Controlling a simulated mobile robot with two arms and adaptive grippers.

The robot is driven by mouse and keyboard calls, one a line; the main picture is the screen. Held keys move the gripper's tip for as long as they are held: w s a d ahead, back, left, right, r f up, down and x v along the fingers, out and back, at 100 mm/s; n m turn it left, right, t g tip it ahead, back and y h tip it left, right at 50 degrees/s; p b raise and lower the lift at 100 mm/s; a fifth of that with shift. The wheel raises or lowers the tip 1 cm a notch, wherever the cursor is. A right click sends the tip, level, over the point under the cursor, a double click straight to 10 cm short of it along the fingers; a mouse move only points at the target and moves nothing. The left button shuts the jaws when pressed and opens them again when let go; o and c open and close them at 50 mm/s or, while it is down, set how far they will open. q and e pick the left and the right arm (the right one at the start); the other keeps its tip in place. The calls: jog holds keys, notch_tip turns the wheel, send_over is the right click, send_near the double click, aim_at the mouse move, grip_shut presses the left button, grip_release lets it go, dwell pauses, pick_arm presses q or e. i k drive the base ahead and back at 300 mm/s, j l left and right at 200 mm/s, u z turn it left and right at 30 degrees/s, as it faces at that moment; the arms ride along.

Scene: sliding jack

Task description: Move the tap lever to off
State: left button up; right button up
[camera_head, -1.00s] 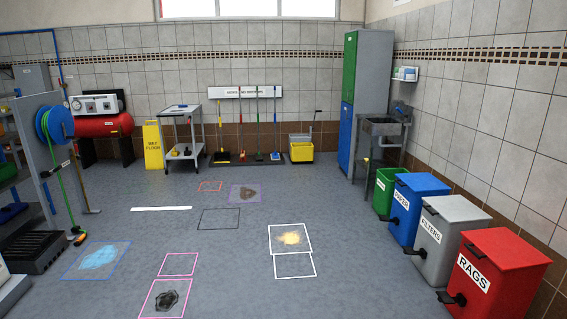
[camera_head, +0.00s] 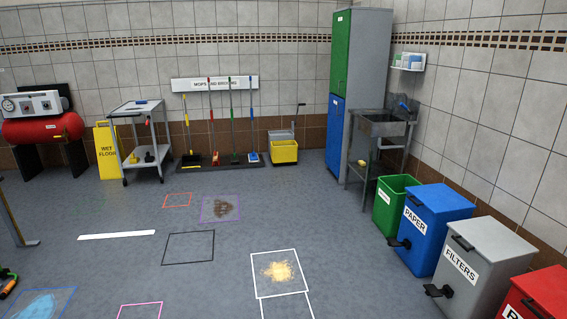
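The metal sink (camera_head: 386,126) stands against the right wall, just right of the green and blue cabinet. A small blue tap lever (camera_head: 404,106) shows above the back of the basin. It is too small to tell which way the lever is set. Neither of my grippers is in view.
A green-and-blue cabinet (camera_head: 357,90) stands left of the sink. A green bin (camera_head: 394,204), blue paper bin (camera_head: 432,226) and grey filters bin (camera_head: 480,262) line the right side. A yellow mop bucket (camera_head: 284,150) stands at the back. The middle floor is open, with a yellow spill (camera_head: 278,271).

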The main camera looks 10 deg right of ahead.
aim_at(402, 104)
jog(key=i, duration=2.05)
jog(key=i+l+z, duration=0.25)
jog(key=i+z, duration=0.2)
jog(key=i, duration=0.25)
jog(key=i+z, duration=0.4)
jog(key=i, duration=0.35)
jog(key=i+j+z, duration=0.3)
jog(key=i+z, duration=0.15)
jog(key=i, duration=0.25)
jog(key=i+z, duration=0.1)
jog(key=i, duration=1.3)
